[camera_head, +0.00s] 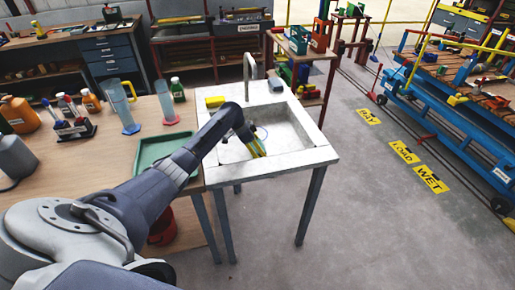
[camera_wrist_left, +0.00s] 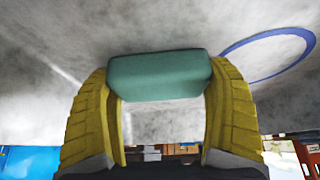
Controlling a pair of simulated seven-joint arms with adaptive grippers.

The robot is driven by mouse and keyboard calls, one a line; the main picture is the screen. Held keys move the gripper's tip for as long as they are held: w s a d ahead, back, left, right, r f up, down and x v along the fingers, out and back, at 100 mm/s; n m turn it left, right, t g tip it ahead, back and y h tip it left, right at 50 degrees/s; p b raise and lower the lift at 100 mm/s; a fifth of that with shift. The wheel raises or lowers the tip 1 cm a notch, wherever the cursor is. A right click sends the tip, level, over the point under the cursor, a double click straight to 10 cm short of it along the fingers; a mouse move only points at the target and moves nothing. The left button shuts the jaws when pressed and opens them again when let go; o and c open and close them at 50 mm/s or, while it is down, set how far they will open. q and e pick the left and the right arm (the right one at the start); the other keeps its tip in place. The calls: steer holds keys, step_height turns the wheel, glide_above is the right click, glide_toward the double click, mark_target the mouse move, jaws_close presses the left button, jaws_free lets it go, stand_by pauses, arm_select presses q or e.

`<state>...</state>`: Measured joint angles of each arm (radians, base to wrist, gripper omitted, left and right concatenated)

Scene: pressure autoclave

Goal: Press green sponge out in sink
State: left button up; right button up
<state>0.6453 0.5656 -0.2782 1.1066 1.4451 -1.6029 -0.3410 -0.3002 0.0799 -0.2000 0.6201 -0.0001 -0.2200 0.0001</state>
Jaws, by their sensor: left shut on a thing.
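The green sponge (camera_wrist_left: 160,76) is a soft-edged block between the yellow fingers of my left gripper (camera_wrist_left: 160,105) in the left wrist view. The gripper is shut on it. In the head view my left gripper (camera_head: 256,146) points down inside the basin of the pale stone sink (camera_head: 318,156); the sponge is not clearly visible there. Whether the sponge touches the basin cannot be told. My right gripper is not in view.
A tap (camera_head: 250,68) stands at the sink's back. A yellow sponge (camera_head: 215,101) and a grey-blue block (camera_head: 276,86) lie on the back rim. A blue ring (camera_wrist_left: 268,43) is in the basin. A green tray (camera_head: 150,152) and bottles occupy the wooden bench (camera_head: 105,165) at left.

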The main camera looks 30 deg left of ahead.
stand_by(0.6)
arm_select(q)
steer(key=shift+r, duration=3.45)
steer(key=shift+f, duration=0.2)
steer(key=shift+f, duration=2.75)
steer(key=shift+f, duration=0.6)
steer(key=shift+r, duration=3.5)
steer(key=shift+r, duration=0.15)
